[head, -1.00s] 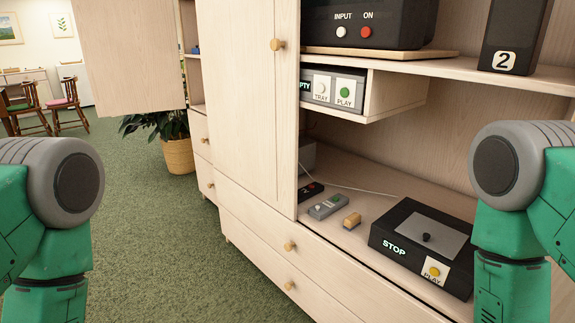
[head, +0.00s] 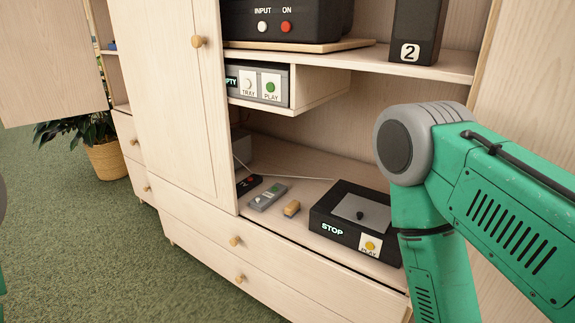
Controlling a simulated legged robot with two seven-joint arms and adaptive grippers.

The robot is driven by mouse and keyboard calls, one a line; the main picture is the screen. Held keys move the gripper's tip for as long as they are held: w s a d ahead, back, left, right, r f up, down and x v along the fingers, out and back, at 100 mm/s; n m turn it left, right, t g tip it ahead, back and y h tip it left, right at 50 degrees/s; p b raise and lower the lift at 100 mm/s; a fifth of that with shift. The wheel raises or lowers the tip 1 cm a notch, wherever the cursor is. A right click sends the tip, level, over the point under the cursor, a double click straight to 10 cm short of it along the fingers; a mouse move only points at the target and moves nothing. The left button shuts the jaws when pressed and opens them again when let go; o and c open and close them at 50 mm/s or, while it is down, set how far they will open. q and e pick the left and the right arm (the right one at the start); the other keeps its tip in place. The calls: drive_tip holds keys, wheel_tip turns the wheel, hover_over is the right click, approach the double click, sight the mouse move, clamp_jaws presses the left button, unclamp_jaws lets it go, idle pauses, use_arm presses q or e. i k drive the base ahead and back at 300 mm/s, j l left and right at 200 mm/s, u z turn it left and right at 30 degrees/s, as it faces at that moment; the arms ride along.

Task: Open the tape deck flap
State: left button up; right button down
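The tape deck (head: 325,222) is a black box on the lower shelf of the cabinet, right of centre in the head view. Its front shows a lit STOP label and a PLAY button (head: 369,246) that is yellow on a white plate. The grey flap (head: 362,212) lies flat on its top, with a small black knob (head: 360,215) on it. The flap looks closed. My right arm stands in front of the right side of the cabinet, its upper part just beside the deck. Neither gripper is in the frame.
Beside the deck lie a small yellow-brown block (head: 291,209), a grey remote (head: 268,197) and a black remote (head: 249,184). Carpet (head: 85,235) is open at left.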

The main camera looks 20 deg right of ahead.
sight(372, 214)
drive_tip(key=z, duration=0.9)
